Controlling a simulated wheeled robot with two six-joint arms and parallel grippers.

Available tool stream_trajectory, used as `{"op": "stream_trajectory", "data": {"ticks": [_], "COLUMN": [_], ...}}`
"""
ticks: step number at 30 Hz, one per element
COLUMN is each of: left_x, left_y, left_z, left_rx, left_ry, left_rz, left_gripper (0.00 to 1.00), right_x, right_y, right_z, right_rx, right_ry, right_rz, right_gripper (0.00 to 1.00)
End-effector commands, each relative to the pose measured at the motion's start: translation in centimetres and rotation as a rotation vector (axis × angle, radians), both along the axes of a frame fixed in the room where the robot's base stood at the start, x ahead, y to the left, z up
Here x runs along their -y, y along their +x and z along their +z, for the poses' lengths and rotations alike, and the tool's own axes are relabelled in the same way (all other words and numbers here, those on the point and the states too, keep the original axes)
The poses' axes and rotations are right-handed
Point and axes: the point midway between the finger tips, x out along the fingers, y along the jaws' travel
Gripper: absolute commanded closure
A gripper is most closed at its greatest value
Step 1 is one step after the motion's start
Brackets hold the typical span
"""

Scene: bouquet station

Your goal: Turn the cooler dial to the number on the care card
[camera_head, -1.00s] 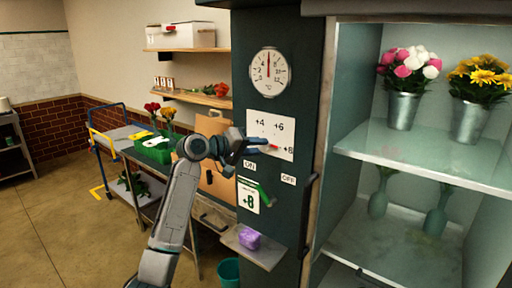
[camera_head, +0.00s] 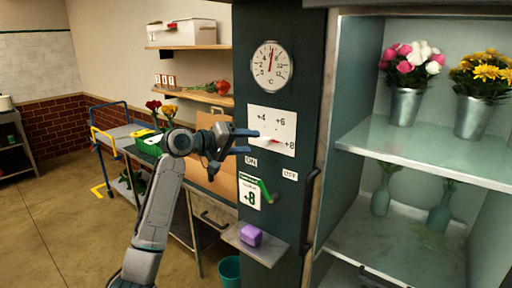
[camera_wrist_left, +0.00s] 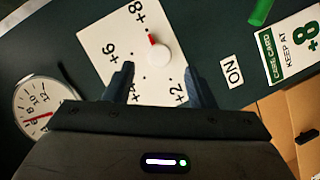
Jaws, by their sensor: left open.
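The cooler dial is a round white knob (camera_head: 267,141) with a red pointer, on a white number plate (camera_head: 285,122). Its pointer aims at the +8 mark. The knob also shows in the left wrist view (camera_wrist_left: 159,54), where its red mark points toward +8. The care card (camera_head: 250,194) below the plate reads +8; it also shows in the left wrist view (camera_wrist_left: 288,42) with "KEEP AT +8". My left gripper (camera_head: 252,141) is open and empty just left of the knob, fingers apart from it. In the left wrist view the knob lies ahead, between the fingertips (camera_wrist_left: 160,84).
A round thermometer (camera_head: 272,67) hangs above the plate. A green lever (camera_head: 265,190) sits between the ON and OFF labels. The glass-fronted cooler with flower buckets (camera_head: 405,105) stands at the right.

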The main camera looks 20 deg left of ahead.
Motion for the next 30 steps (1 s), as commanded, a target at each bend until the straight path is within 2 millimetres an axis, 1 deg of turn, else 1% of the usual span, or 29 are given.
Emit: {"op": "stream_trajectory", "data": {"ticks": [1, 6, 12, 17, 30], "left_x": [-0.9, -2.7, -3.9, -4.2, -4.1], "left_y": [-0.9, -3.3, -4.8, -5.1, -5.1], "left_z": [-0.3, 0.4, 1.0, 1.2, 1.0], "left_rx": [0.003, 0.000, -0.002, -0.002, -0.003], "left_ry": [0.006, 0.005, 0.002, 0.002, 0.003], "left_rz": [0.004, 0.002, 0.001, -0.001, 0.000], "left_gripper": [0.50, 0.50, 0.50, 0.50, 0.50], "right_x": [0.0, 0.1, 0.1, 0.1, 0.2], "right_y": [0.0, 0.0, 0.1, 0.2, 0.2], "right_z": [-0.9, -1.9, -2.4, -2.4, -2.3], "right_rx": [0.000, 0.000, -0.002, 0.000, 0.000], "right_ry": [0.000, -0.001, -0.001, -0.002, -0.002], "right_rz": [0.000, 0.000, 0.000, 0.001, 0.001], "right_gripper": [1.00, 1.00, 1.00, 1.00, 1.00]}}
